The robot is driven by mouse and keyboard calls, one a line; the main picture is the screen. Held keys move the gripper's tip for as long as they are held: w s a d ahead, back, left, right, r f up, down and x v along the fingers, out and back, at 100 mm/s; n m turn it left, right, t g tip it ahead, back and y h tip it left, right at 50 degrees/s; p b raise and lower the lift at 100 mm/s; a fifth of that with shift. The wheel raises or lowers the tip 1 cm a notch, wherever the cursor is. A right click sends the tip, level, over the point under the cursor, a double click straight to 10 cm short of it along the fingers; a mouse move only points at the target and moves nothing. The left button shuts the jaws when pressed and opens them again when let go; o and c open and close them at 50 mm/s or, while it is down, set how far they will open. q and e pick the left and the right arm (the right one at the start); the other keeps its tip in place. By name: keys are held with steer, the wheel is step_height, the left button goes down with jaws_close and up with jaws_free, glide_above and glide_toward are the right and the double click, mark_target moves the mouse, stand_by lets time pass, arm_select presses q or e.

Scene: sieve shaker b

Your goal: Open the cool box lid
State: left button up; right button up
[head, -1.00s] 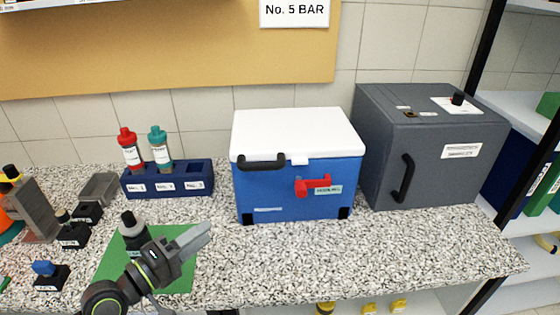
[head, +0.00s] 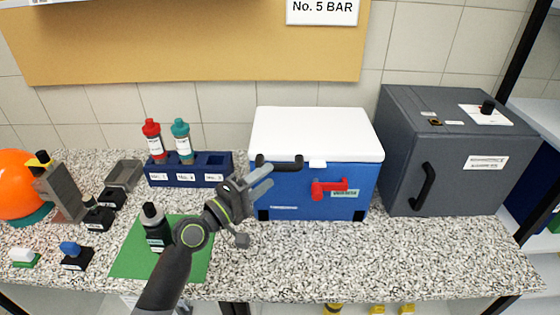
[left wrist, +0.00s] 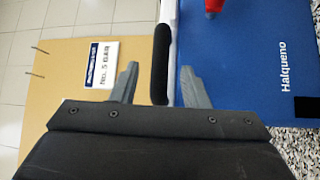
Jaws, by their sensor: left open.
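The cool box (head: 290,192) is blue with a white lid (head: 315,130), which lies shut on it. A black handle (head: 279,162) sits at the lid's front left edge. A red latch (head: 329,188) is on the box front. My left gripper (head: 268,177) is open and empty in front of the handle, at the box's left front. In the left wrist view, the black handle (left wrist: 160,62) lies in line between the two open fingers, with the blue front (left wrist: 252,50) to the right. I cannot tell whether the fingers touch it. My right gripper is not in view.
A dark grey cabinet (head: 455,160) stands close to the right of the box. A blue rack (head: 188,178) with red and teal bottles stands to the left. A dark bottle (head: 155,230) stands on the green mat (head: 130,260). The counter's front right is clear.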

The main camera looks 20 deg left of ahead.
mark_target(275, 171)
arm_select(q)
steer(key=shift+p+x, duration=0.5)
steer(key=shift+x, duration=2.3)
steer(key=shift+c, duration=0.3)
jaws_close()
